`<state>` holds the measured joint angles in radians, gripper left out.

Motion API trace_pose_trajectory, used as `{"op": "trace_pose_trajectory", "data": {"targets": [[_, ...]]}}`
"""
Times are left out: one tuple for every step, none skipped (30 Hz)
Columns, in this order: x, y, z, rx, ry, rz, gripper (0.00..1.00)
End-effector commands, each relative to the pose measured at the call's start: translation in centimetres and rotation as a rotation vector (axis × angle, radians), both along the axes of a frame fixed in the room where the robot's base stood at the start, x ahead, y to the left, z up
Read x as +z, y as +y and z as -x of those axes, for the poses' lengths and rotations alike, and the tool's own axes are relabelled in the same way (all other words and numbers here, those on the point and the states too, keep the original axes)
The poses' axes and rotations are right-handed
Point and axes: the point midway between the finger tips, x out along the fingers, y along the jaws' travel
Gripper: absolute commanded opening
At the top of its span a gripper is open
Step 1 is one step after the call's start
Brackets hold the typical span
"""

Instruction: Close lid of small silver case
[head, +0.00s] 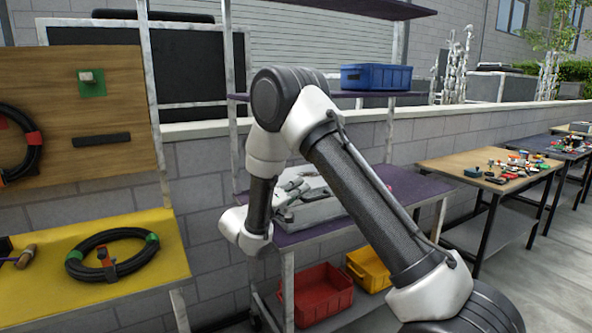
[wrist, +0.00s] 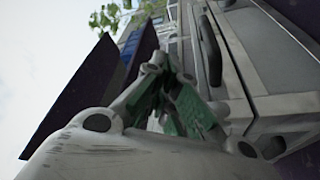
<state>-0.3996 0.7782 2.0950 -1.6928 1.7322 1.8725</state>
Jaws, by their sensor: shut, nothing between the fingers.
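The small silver case (head: 318,212) sits on the middle purple shelf of the rack, partly hidden behind my arm in the head view. In the wrist view the silver case (wrist: 268,58) fills the right side, with a dark handle on its face. How far its lid stands open is hard to tell. My gripper (wrist: 178,98) has green finger pads, is shut and empty, and is close beside the case. Whether it touches the case is unclear. In the head view its fingers blend with the grey case.
A blue bin (head: 376,77) stands on the shelf above. A red bin (head: 322,294) and a yellow bin (head: 368,268) are below. A yellow table (head: 150,284) with a coiled black hose (head: 112,252) is at left. A wooden table (head: 447,163) with small items is at right.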

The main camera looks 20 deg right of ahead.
Motion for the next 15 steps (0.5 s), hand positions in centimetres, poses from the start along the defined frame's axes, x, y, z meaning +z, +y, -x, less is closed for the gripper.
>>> {"op": "trace_pose_trajectory", "data": {"targets": [[-0.8, 0.0, 0.2, -0.001, 0.003, 0.002, 0.0], [-1.1, 0.0, 0.3, 0.0, 0.002, 0.001, 0.0], [-1.6, -0.1, 0.4, 0.0, 0.002, 0.001, 0.0], [-1.9, -0.1, 0.5, -0.001, 0.003, 0.001, 0.0], [-2.2, -0.1, 0.5, 0.0, 0.002, 0.001, 0.0], [-2.5, -0.1, 0.6, 0.0, 0.001, 0.0, 0.0], [-2.7, -0.1, 0.6, 0.0, 0.001, 0.0, 0.0], [-2.8, -0.1, 0.7, 0.0, 0.001, 0.0, 0.0], [-3.0, -0.1, 0.7, 0.0, 0.001, 0.0, 0.0], [-3.1, -0.1, 0.7, 0.0, 0.001, 0.0, 0.0], [-3.2, -0.1, 0.7, 0.0, 0.001, 0.0, 0.0], [-3.4, -0.1, 0.8, 0.0, 0.0, 0.0, 0.0], [-3.4, -0.1, 0.8, 0.0, 0.0, 0.0, 0.0], [-3.5, -0.1, 0.8, 0.0, 0.0, 0.0, 0.0], [-3.5, -0.1, 0.8, 0.0, 0.0, 0.0, 0.0]]}}
